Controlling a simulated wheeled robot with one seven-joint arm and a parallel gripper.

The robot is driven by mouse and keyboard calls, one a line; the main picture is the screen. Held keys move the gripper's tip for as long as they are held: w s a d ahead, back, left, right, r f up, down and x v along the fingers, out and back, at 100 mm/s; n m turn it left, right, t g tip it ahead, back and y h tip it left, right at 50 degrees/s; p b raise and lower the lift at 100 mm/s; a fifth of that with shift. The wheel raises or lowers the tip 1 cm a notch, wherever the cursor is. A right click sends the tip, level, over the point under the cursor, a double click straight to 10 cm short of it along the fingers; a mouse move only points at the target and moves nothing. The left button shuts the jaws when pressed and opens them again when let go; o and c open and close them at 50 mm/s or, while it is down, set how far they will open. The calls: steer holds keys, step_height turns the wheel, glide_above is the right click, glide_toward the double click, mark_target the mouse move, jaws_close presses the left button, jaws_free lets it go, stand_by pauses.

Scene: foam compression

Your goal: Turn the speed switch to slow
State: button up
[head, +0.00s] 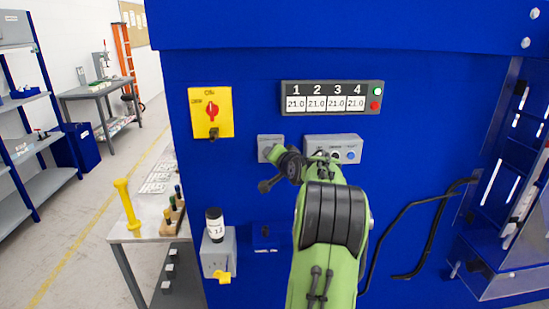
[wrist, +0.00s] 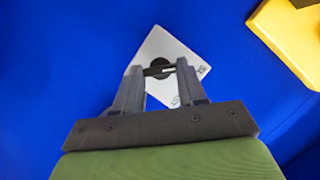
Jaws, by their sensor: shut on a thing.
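The speed switch is a black round knob (wrist: 160,66) on a light plate (wrist: 172,42) with small dark lettering, fixed to the blue cabinet. My gripper (wrist: 162,70) has its two fingers on either side of the knob and is shut on it. In the head view, the small grey plate (head: 264,141) is partly hidden behind my gripper (head: 276,153), which reaches it from the right. The knob itself is hidden there. The lettering is too small to read, so I cannot tell which setting the knob points to.
A grey button panel (head: 349,142) sits just right of the plate, partly behind my arm. A yellow plate with a red switch (head: 211,111) is up left. A numbered display (head: 331,97) is above. A grey box (head: 217,257) with a yellow lever juts out lower left.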

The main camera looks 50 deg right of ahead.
steer(key=shift+f, duration=0.15)
steer(key=o, duration=1.1)
steer(key=shift+c, duration=0.2)
steer(key=b+v, duration=0.1)
steer(key=v, duration=1.4)
steer(key=shift+s+a+b, duration=0.2)
steer(key=shift+s+b, duration=0.1)
steer(key=shift+b, duration=0.1)
